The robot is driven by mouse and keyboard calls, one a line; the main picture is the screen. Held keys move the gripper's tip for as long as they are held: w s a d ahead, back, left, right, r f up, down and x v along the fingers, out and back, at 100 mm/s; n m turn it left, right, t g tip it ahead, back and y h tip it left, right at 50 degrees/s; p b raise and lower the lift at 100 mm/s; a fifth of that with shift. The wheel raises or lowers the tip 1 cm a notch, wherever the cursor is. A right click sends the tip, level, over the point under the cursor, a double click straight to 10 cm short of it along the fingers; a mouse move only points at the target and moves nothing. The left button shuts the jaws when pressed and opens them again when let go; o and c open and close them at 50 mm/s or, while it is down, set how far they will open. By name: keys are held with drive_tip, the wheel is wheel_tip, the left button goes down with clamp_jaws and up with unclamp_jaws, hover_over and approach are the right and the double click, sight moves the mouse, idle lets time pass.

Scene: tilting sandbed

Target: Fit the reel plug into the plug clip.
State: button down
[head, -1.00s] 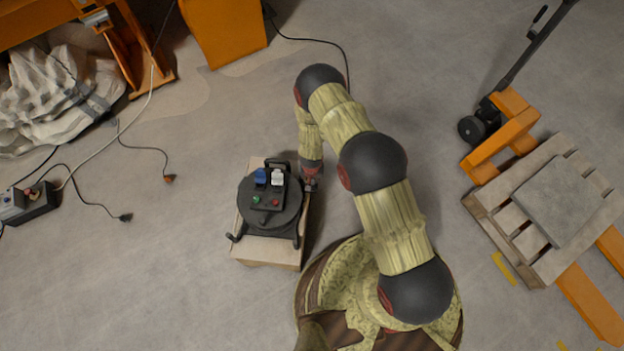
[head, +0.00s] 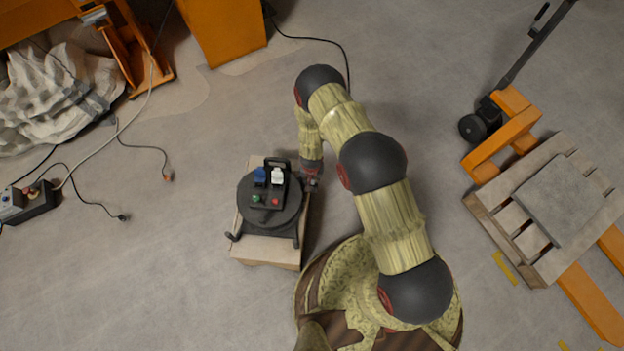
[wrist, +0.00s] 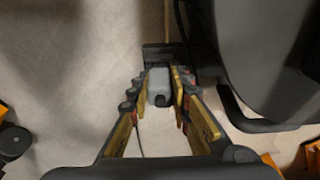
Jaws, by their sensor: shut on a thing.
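The cable reel (head: 262,213) is a dark drum with blue and white sockets on top, standing on a wooden board. My gripper (head: 311,180) is low at the reel's right side and is small in the head view. In the wrist view my gripper (wrist: 159,98) is shut on the reel plug (wrist: 158,85), a light grey block between the fingers. A dark block (wrist: 160,52), perhaps the plug clip, lies just beyond the plug. I cannot tell whether they touch. The reel's dark side (wrist: 270,55) fills the wrist view's right.
The wooden board (head: 268,252) lies on the floor under the reel. An orange pallet truck with a pallet (head: 493,222) stands at the right. A power strip (head: 28,207) and loose cables lie at the left. The floor between is mostly clear.

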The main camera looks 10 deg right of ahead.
drive_tip(key=shift+f, duration=0.4)
drive_tip(key=c, duration=1.6)
unclamp_jaws()
drive_tip(key=shift+c, duration=0.2)
drive_tip(key=o, duration=0.6)
drive_tip(key=shift+c, duration=0.2)
drive_tip(key=shift+r, duration=0.1)
drive_tip(key=shift+r+p, duration=2.8)
drive_tip(key=shift+r, duration=1.15)
